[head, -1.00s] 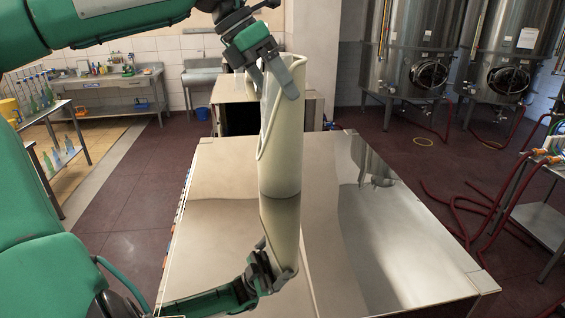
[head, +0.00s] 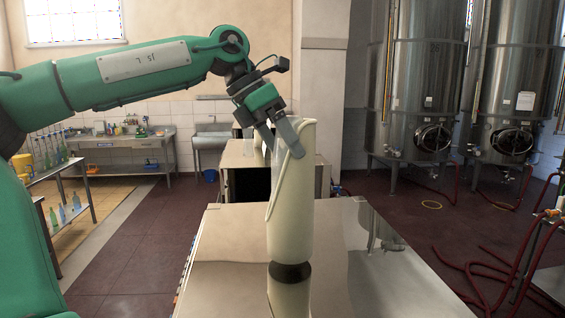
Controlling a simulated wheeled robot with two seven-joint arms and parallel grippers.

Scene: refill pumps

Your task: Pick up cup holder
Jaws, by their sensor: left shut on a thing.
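The cup holder (head: 293,205) is a tall cream cylinder, upright, with a raised loop along its left side. My left gripper (head: 283,143) comes in from the upper left and is shut on its top rim, one grey finger against the outside. The holder is a little above the shiny steel table (head: 225,242); its dark underside shows in the reflection just below it. My right gripper is not in view.
Behind the table stands a steel cabinet (head: 244,184) with pale items on top. Large steel tanks (head: 425,85) stand at the back right. Red hoses (head: 480,275) lie on the floor at the right. The table's right part is clear.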

